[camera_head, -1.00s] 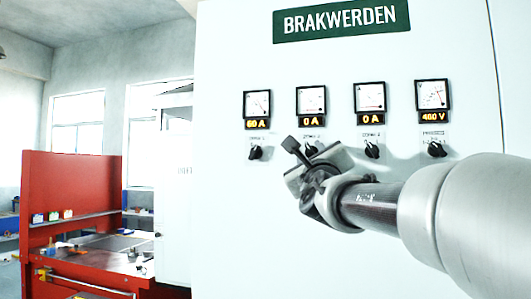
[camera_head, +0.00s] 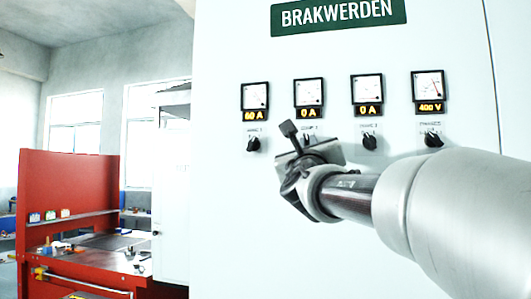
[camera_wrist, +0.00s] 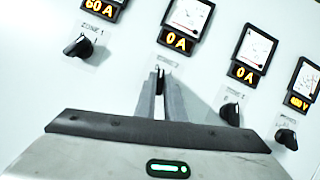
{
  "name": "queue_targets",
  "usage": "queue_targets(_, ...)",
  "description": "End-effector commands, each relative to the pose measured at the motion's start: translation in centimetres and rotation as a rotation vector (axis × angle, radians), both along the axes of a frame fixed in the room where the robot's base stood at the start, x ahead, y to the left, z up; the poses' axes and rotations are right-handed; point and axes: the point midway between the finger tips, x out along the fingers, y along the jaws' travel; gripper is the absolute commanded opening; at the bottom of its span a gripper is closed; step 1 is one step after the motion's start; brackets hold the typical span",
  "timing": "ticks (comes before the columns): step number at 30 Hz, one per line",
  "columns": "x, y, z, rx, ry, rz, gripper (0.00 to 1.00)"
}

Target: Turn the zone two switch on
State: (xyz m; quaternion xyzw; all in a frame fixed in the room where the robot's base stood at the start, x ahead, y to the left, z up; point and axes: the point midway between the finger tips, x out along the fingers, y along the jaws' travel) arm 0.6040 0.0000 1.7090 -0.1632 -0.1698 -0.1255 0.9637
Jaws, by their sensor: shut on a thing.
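The zone two switch is a small black rotary knob below the second meter (camera_head: 309,93) on the white cabinet panel. In the wrist view, the top of the switch (camera_wrist: 159,71) shows between my gripper's fingertips (camera_wrist: 160,80), under the display reading 0 A. My gripper (camera_head: 307,150) is shut on the switch and hides most of it in both views. How far the knob is turned cannot be made out.
The zone 1 knob (camera_wrist: 78,46) is left of my gripper, its display reading 60 A. The zone 3 knob (camera_wrist: 231,113) and another knob (camera_wrist: 287,138) are to the right. A red workbench (camera_head: 70,210) stands at far left.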

Motion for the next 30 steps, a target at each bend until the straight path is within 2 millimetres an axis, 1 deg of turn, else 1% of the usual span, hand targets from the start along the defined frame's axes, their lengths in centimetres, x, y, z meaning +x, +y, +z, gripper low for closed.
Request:
queue_targets(1,0.06,0.06,-0.55,0.041,-0.013,0.001,0.0)
queue_targets(18,0.19,0.4,-0.24,0.534,-0.172,0.001,0.0)
queue_targets(24,0.21,0.43,-0.14,0.656,-0.211,-0.001,0.0)
queue_targets(30,0.22,0.45,-0.08,0.734,-0.237,0.0,0.0)
